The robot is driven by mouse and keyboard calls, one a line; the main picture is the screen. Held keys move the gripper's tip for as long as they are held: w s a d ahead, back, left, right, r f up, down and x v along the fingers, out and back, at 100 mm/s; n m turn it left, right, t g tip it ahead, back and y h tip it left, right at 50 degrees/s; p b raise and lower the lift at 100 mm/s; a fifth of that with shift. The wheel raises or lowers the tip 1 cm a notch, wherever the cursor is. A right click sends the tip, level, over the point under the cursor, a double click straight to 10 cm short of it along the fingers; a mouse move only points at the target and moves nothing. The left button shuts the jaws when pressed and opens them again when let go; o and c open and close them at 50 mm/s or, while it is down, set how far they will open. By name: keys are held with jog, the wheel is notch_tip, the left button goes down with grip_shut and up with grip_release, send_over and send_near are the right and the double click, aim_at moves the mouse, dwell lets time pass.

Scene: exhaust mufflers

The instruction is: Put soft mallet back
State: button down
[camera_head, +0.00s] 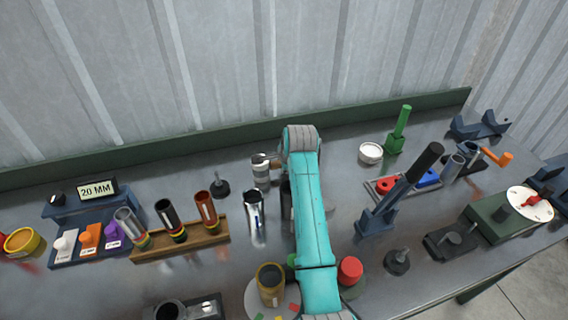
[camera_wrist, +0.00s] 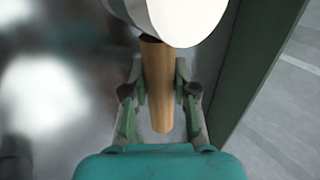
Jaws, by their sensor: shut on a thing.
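The soft mallet (camera_wrist: 157,75) shows in the wrist view, with a pale wooden handle and a large white head at the top of the picture. My gripper (camera_wrist: 160,98) is shut on the wooden handle, one finger on each side, below the dark collar under the head. The handle's free end points toward my wrist. I cannot tell the mallet's resting place from these frames.
A metal bench (camera_head: 345,175) has a green back rail (camera_head: 215,140). Left of my arm are a wooden rack (camera_head: 180,243) with tubes and a silver cylinder (camera_head: 254,212).

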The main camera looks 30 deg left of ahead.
jog(key=shift+f, duration=0.15)
jog(key=c, duration=0.9)
grip_release()
jog(key=v, duration=1.2)
